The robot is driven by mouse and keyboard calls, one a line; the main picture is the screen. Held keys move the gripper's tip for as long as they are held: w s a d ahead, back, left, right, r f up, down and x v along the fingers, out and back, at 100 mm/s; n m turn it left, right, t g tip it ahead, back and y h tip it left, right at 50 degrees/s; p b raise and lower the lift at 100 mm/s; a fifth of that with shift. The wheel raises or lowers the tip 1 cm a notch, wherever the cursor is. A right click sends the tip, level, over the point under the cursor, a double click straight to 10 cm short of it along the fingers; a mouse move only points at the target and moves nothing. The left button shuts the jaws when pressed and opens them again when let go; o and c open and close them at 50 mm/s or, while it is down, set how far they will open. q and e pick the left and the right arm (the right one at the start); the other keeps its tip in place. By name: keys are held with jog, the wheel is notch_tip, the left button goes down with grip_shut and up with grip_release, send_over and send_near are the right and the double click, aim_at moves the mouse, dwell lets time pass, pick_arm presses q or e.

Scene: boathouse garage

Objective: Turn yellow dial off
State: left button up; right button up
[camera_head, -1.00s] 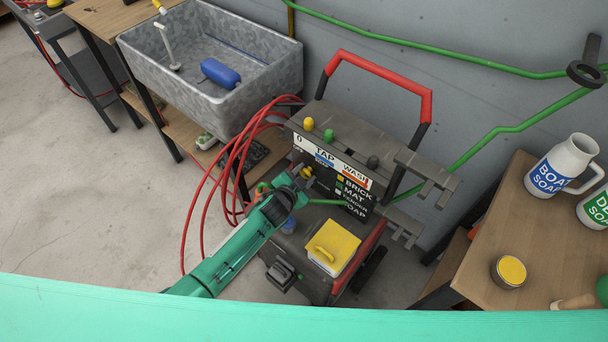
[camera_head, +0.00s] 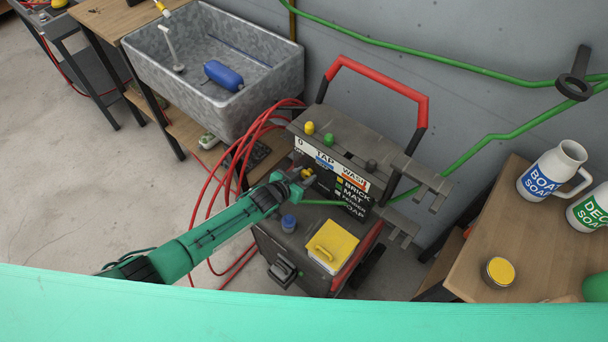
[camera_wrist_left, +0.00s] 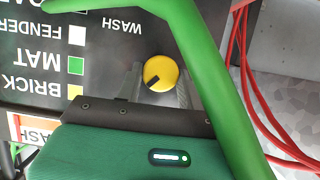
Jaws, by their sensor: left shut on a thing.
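The yellow dial (camera_head: 307,172) is on the dark front panel of the wash machine (camera_head: 338,160), partly hidden by my gripper in the head view. The left wrist view shows the round dial (camera_wrist_left: 161,72) face-on, with a dark mark pointing to the lower left of that picture. Panel lettering is upside down there. My left gripper (camera_head: 302,180) reaches the panel from the left. Its two grey fingers (camera_wrist_left: 158,88) stand on either side of the dial, shut on it. My right gripper is in neither view.
A green hose (camera_wrist_left: 215,80) passes close beside the gripper. Red hoses (camera_head: 228,160) loop left of the machine. A yellow-lidded box (camera_head: 333,246) and blue knob (camera_head: 289,222) sit below the panel. A grey sink (camera_head: 262,95) stands behind left; a wooden table (camera_head: 492,235) stands right.

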pick_arm(q)
jog(key=shift+n+h, duration=0.3)
dwell(0.4)
jog(key=o, duration=1)
jog(key=shift+c, duration=0.2)
jog(key=shift+a, duration=0.1)
jog(key=v, duration=1.3)
jog(key=shift+s+a+r, duration=0.2)
jog(key=shift+s+a, duration=0.05)
